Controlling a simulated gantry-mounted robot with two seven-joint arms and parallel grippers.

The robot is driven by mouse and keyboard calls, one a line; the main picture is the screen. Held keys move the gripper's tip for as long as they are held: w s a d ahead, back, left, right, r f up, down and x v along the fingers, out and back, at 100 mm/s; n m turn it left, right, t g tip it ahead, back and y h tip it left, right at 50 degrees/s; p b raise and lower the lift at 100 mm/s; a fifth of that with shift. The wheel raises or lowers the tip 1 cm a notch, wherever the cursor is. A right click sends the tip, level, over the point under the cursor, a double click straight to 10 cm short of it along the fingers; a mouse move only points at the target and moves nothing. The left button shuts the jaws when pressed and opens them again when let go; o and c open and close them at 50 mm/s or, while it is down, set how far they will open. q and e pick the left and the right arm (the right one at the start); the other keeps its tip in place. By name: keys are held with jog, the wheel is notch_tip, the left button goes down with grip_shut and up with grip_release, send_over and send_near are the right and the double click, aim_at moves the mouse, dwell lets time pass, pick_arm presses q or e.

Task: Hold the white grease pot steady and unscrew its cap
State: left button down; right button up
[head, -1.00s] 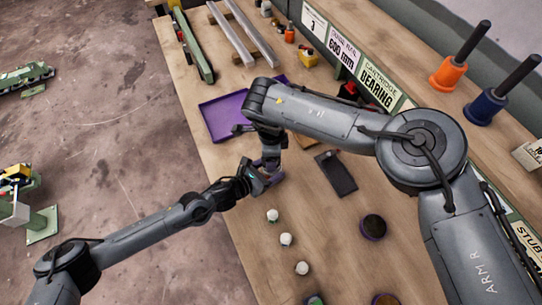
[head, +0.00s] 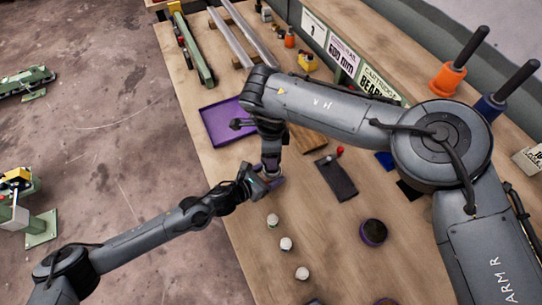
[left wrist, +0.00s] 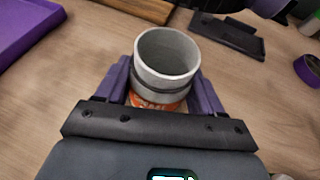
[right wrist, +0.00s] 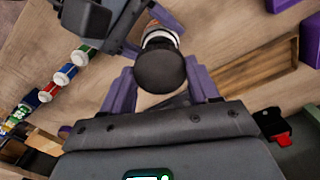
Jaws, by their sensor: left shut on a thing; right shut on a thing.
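The white grease pot (left wrist: 160,86) stands in the left wrist view with an orange label low on its side. Its top is open and I see into its grey inside. My left gripper (head: 266,184) is shut around the pot, with purple fingers on both sides. My right gripper (head: 269,166) is above it, pointing down. In the right wrist view it is shut on the dark round cap (right wrist: 160,72). The pot's white rim (right wrist: 160,36) shows behind the cap. The cap is off the pot; the gap between them is hard to judge.
A purple tray (head: 228,122) lies beyond the grippers. A dark flat holder (head: 338,180) lies to the right, with a red knob (head: 340,150) near it. Several small white-topped bottles (head: 286,243) stand in front. A dark-topped purple tub (head: 373,232) stands front right.

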pick_arm(q)
jog(key=shift+c, duration=0.3)
grip_release()
